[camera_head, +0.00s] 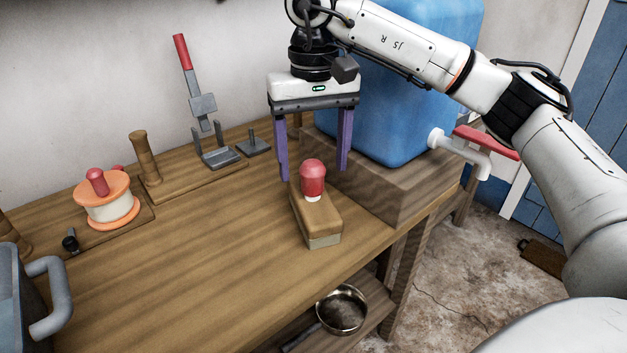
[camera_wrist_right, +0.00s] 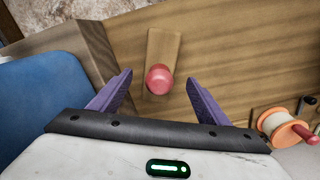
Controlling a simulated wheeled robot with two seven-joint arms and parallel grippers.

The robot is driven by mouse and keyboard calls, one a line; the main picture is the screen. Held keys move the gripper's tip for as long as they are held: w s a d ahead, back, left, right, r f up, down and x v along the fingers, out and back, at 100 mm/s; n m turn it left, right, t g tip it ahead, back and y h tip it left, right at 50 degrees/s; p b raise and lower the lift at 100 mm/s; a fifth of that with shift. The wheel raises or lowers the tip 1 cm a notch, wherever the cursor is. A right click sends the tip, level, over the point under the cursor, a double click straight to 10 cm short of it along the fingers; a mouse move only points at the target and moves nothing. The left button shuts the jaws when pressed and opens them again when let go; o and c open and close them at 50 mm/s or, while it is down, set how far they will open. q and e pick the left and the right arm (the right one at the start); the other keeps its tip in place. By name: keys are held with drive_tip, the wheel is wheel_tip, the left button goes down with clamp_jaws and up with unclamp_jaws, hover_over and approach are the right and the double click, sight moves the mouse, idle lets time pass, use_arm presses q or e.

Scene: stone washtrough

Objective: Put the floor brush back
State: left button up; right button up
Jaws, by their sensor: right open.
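The brush is a wooden block (camera_head: 318,222) with pale bristles below and a red knob (camera_head: 312,178) on a white collar. It sits upright on the wooden bench, beside the wooden block under the blue container. My right gripper (camera_head: 314,174) is open, pointing down, with its two purple fingers apart behind and above the brush in the head view. In the right wrist view the knob (camera_wrist_right: 159,79) shows centred between and beyond the fingertips, and the wooden body (camera_wrist_right: 163,47) extends away from it. Nothing is held. My left gripper is not in view.
A blue container (camera_head: 412,90) with a red-handled tap (camera_head: 486,142) stands on a wooden block (camera_head: 385,188). A red-handled clamp (camera_head: 203,105), wooden peg (camera_head: 145,158) and orange-white spool (camera_head: 107,205) line the wall. A metal bowl (camera_head: 342,308) is below. The bench's front middle is clear.

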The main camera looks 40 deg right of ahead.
drive_tip(key=shift+r, duration=1.75)
